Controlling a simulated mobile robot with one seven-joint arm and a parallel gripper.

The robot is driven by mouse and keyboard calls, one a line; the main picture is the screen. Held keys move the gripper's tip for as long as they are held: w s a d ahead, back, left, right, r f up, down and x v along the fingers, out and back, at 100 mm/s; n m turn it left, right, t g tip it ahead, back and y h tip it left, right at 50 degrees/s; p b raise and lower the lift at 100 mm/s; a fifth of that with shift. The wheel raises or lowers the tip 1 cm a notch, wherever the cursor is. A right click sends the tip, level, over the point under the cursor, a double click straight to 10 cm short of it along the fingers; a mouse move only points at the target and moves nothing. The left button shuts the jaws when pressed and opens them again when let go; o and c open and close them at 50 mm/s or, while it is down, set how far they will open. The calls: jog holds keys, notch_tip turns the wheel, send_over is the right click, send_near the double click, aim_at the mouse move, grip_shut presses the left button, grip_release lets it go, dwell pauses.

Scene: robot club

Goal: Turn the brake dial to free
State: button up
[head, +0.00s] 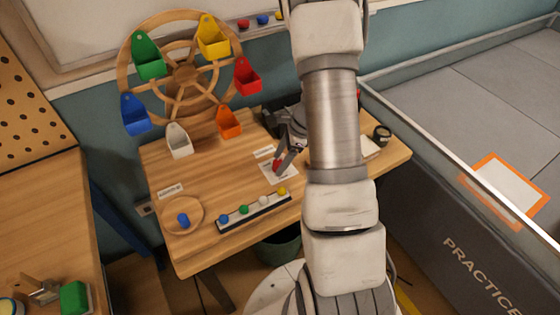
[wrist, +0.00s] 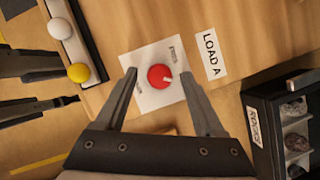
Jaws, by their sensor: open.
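The brake dial (wrist: 160,77) is a round red knob with a pale pointer mark. It sits on a white label plate (wrist: 142,100) with small print that I cannot read surely. In the wrist view the pointer aims right and slightly up. My gripper (wrist: 155,72) is open, with one finger on each side of the dial and a gap to both. In the head view my gripper (head: 290,157) is over the plate, and the red dial (head: 277,165) shows partly beside a finger. I cannot tell how far the fingertips are above the plate.
A wooden wheel (head: 185,75) with coloured buckets stands at the table's back. A rack (head: 232,224) with several coloured balls lies in front, and a round dish (head: 196,225) with a blue ball at left. A dark compartment box (wrist: 262,120) stands right of the dial in the wrist view.

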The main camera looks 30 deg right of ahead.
jog(key=shift+a+f, duration=0.1)
jog(key=shift+f, duration=0.1)
grip_shut()
dwell(0.3)
jog(key=shift+n, duration=0.3)
jog(key=n+g, duration=0.1)
jog(key=n, duration=0.2)
jog(key=shift+w, duration=0.15)
jog(key=n+g, duration=0.1)
jog(key=n, duration=0.2)
jog(key=shift+w+n+g, duration=0.1)
jog(key=shift+n+g, duration=0.2)
jog(key=shift+g, duration=0.1)
jog(key=n+g, duration=0.1)
jog(key=n, duration=0.2)
jog(key=n+g+h, duration=0.1)
jog(key=n, duration=0.2)
jog(key=shift+w+n, duration=0.15)
jog(key=shift+n, duration=0.15)
